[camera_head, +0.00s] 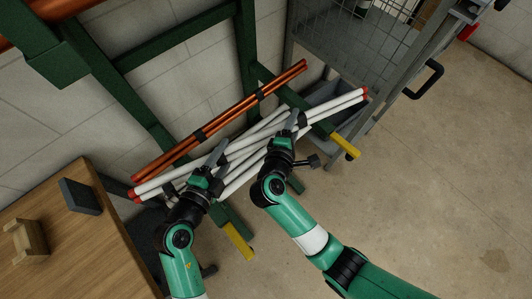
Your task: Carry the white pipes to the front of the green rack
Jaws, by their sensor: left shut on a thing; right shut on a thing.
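A bundle of white pipes with red end caps (340,104) runs slantwise across the middle of the head view, its left end lower in the picture. My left gripper (210,168) is shut on the white pipes near their left end. My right gripper (290,127) is shut on them right of the middle. The green rack (246,50) stands against the wall, with yellow-tipped arms (345,147) reaching out under the pipes. More white pipes (236,181) show below and between the grippers. Whether the held pipes touch the rack arms cannot be told.
Copper pipes (240,106) in black clips lie behind the white ones, close to the wall. A grey wire cage cart (340,45) stands at the upper right. A wooden table (80,250) with a dark block (80,196) is at lower left. The floor at right is clear.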

